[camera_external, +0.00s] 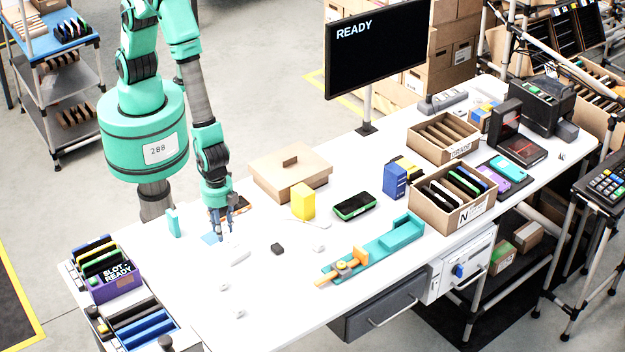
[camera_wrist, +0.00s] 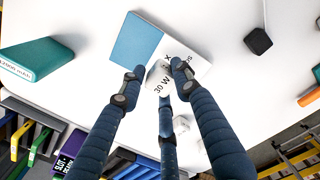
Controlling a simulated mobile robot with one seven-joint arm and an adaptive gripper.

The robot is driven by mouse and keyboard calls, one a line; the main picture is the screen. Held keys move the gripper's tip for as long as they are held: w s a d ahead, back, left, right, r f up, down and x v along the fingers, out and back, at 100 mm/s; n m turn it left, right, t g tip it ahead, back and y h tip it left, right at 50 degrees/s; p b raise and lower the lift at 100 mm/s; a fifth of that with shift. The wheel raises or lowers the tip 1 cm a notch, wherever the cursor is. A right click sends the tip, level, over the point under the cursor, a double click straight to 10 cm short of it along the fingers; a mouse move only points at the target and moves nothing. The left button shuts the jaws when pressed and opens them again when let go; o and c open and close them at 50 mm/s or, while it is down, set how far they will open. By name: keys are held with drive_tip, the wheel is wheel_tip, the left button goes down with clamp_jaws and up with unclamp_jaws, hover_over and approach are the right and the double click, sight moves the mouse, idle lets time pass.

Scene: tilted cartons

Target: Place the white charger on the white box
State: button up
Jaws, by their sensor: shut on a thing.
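The white charger (camera_wrist: 165,88), marked "30 W", sits between the fingers of my gripper (camera_wrist: 160,82), which are shut on it. Beyond it in the wrist view lies a flat box, half blue and half white (camera_wrist: 188,47), with dark print on its white part. The charger overlaps the box's near edge in that view; I cannot tell whether they touch. In the external view my gripper (camera_external: 222,236) is low over the white table, beside the box's blue part (camera_external: 209,239). The charger is mostly hidden by the fingers there.
A teal carton (camera_external: 173,222) stands left of my gripper. A black cube (camera_external: 277,249) and a yellow box (camera_external: 303,201) are to the right. A brown carton (camera_external: 290,172) is behind. A purple slot bin (camera_external: 113,283) stands at the left. Small white pieces (camera_external: 238,313) lie in front.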

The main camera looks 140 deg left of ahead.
drive_tip(key=shift+f, duration=1.7)
drive_tip(key=shift+f, duration=0.2)
drive_tip(key=o, duration=1.1)
drive_tip(key=shift+o, duration=0.2)
drive_tip(key=shift+r, duration=0.15)
drive_tip(key=shift+r, duration=6.05)
drive_tip(key=shift+r, duration=0.1)
